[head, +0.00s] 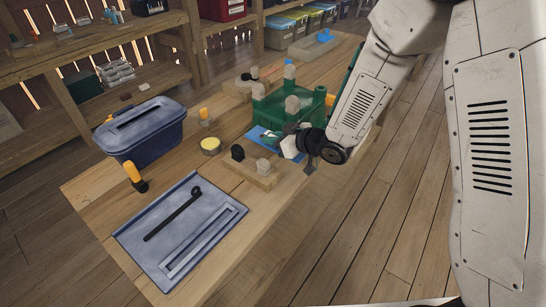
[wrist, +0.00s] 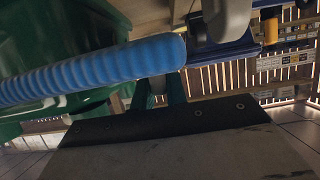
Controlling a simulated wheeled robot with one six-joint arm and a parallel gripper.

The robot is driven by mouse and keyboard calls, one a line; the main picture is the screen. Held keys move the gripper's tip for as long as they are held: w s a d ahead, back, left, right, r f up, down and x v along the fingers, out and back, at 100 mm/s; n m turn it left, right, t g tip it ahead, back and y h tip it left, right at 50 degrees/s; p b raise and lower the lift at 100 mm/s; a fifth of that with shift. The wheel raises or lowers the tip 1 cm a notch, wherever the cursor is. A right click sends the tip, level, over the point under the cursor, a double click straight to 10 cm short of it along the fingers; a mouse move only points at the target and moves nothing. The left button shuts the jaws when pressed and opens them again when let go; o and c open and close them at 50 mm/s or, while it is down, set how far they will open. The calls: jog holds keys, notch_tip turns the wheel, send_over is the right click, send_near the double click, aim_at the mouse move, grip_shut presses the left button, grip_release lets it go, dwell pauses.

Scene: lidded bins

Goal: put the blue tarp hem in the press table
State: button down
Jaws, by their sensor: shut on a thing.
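My gripper (head: 291,147) is low over the bench, beside a green four-posted fixture (head: 270,107). A flat blue piece (head: 258,134), which looks like tarp, shows just left of my gripper. In the wrist view a ribbed blue roll (wrist: 95,70), which looks like the tarp hem, crosses in front of my fingers (wrist: 162,92). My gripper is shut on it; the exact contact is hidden. The green fixture also shows at the left of the wrist view (wrist: 50,35). I cannot tell for certain which fixture is the press table.
A wooden block with black and beige knobs (head: 250,178) stands in front of my gripper. A yellow-topped tin (head: 210,146), a lidded blue bin (head: 143,145) and a yellow-handled tool (head: 135,176) stand left. A blue panel (head: 181,257) lies at the near end. Shelves stand behind.

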aim_at(274, 165)
notch_tip(274, 165, down, 8)
jog(key=shift+r, duration=0.1)
dwell(0.4)
jog(key=shift+f, duration=0.25)
jog(key=c, duration=1.7)
grip_release()
jog(key=shift+r, duration=0.1)
